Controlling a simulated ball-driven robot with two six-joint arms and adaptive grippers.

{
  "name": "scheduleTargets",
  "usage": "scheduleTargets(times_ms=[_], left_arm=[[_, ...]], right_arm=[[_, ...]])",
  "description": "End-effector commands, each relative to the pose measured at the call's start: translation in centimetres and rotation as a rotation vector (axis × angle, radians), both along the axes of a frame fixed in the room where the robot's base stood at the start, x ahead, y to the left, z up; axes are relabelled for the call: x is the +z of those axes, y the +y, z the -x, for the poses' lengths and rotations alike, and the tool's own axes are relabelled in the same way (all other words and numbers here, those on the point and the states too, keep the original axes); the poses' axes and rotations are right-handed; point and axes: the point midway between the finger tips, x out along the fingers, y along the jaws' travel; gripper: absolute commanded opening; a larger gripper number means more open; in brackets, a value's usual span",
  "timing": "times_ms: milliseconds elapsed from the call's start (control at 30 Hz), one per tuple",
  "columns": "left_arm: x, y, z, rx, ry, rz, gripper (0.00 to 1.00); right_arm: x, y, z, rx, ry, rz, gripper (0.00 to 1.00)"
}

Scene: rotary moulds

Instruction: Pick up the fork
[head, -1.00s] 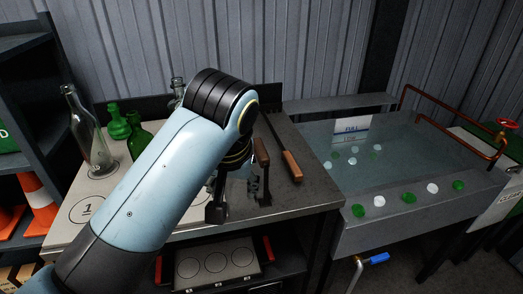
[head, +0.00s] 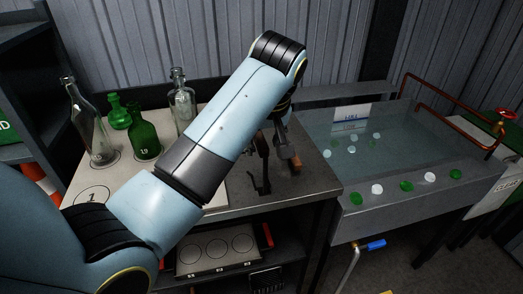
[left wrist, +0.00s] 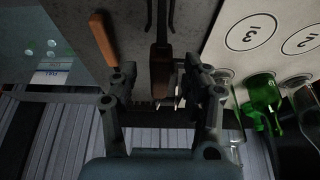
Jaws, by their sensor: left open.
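The fork, with a dark brown handle and two black prongs, lies on the grey bench top; it shows in the head view (head: 263,178) and in the left wrist view (left wrist: 161,55). My left gripper (left wrist: 160,88) is open, with its fingers on either side of the fork's handle in the left wrist view. I cannot tell how far above the handle the fingers are. In the head view my left arm reaches over the bench and partly hides the gripper. My right gripper is not in view.
A second tool with a lighter wooden handle (left wrist: 103,40) lies close beside the fork. Clear and green bottles (head: 143,140) stand on a pale numbered board at left. A water tank (head: 400,190) with green and white discs on its front ledge stands at right.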

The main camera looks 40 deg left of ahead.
Motion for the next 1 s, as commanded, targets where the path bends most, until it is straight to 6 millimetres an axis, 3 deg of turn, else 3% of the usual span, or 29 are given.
scheduleTargets(times_ms=[200, 467, 800, 1000], left_arm=[[-2.4, 1.0, -0.8, -0.001, 0.001, -0.001, 0.48], [-2.7, 1.0, -0.9, 0.0, 0.0, 0.0, 0.47], [-2.7, 1.0, -0.9, 0.0, -0.001, 0.001, 0.02], [-2.6, 1.0, -0.9, 0.0, -0.001, 0.001, 0.0]], right_arm=[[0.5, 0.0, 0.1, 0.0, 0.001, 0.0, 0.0], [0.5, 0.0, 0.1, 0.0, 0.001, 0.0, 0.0], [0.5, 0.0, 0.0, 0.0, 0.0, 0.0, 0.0], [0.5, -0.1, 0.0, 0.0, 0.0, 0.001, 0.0]])
